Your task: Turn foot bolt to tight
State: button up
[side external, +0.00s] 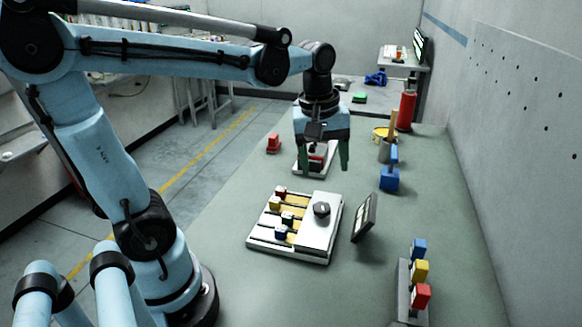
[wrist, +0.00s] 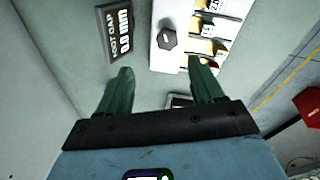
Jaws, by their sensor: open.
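A white label magazine (side external: 318,240) lies on the green table, with coloured blocks in yellow slots. A black knob (side external: 321,209), possibly the foot bolt, stands on its white plate. It looks six-sided in the wrist view (wrist: 167,38). A dark sign (side external: 364,217) stands tilted beside the magazine; in the wrist view it reads "FOOT GAP 0.8 mm" (wrist: 117,30). My gripper (side external: 320,168) is open with green fingers pointing down, above the table and behind the magazine in the side view. Between its fingertips (wrist: 160,68) there is nothing. It is apart from the knob.
A second white unit (side external: 303,171) with a red part sits behind my gripper, partly hidden. A red block (side external: 273,144) stands to its left. A blue block (side external: 389,180), a can and a red cylinder (side external: 405,110) stand right. A block rack (side external: 403,290) is at front right.

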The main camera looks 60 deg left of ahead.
aim_at(321, 205)
jog(key=shift+w+a+f+n+g, duration=0.25)
jog(key=shift+f+n, duration=0.45)
jog(key=shift+f, duration=1.25)
jog(key=shift+w+a+f+n+g, duration=0.3)
jog(key=shift+f+n, duration=0.4)
jog(key=shift+f, duration=1.25)
jog(key=shift+w+a+f+n+g, duration=0.1)
jog(key=shift+a+f+n+g, duration=0.45)
jog(key=shift+f, duration=1.4)
jog(key=shift+d, duration=0.25)
jog(key=c, duration=1.1)
